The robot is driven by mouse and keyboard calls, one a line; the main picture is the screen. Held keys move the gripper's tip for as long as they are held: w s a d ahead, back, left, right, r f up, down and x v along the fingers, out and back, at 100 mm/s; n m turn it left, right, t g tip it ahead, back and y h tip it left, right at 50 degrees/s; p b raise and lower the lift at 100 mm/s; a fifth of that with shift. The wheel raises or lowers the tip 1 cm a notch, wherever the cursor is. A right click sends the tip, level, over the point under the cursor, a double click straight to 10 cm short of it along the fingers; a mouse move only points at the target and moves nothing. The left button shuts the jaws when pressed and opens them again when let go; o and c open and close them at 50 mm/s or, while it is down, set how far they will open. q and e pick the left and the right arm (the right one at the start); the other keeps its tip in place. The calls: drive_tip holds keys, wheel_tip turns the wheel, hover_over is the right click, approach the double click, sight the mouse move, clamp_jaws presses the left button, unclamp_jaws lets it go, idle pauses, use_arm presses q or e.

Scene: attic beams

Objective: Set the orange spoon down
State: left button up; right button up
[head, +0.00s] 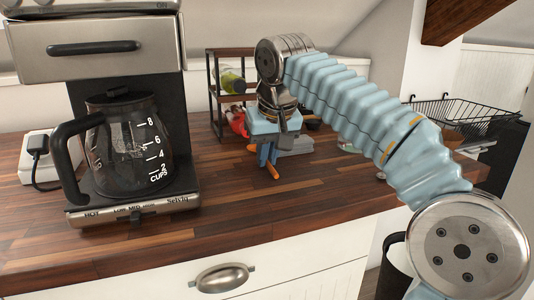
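The orange spoon (272,171) shows only in part, as orange pieces beside and below the blue fingers of my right gripper (265,158). The gripper points down just over the wooden counter (300,192), in front of the small rack. Its fingers look closed on the spoon, and the rest of the spoon is hidden behind them. The spoon's lower end is close to the counter top; I cannot tell whether it touches. My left gripper is not in view.
A coffee maker with a glass carafe (128,148) stands at left, beside a white socket box (38,160). A small rack (212,85) with bottles stands behind the gripper. A black wire basket (462,115) is at right. The counter's front middle is clear.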

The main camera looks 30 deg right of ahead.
drive_tip(key=o, duration=0.4)
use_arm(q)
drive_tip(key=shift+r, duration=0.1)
use_arm(e)
drive_tip(key=shift+r, duration=0.1)
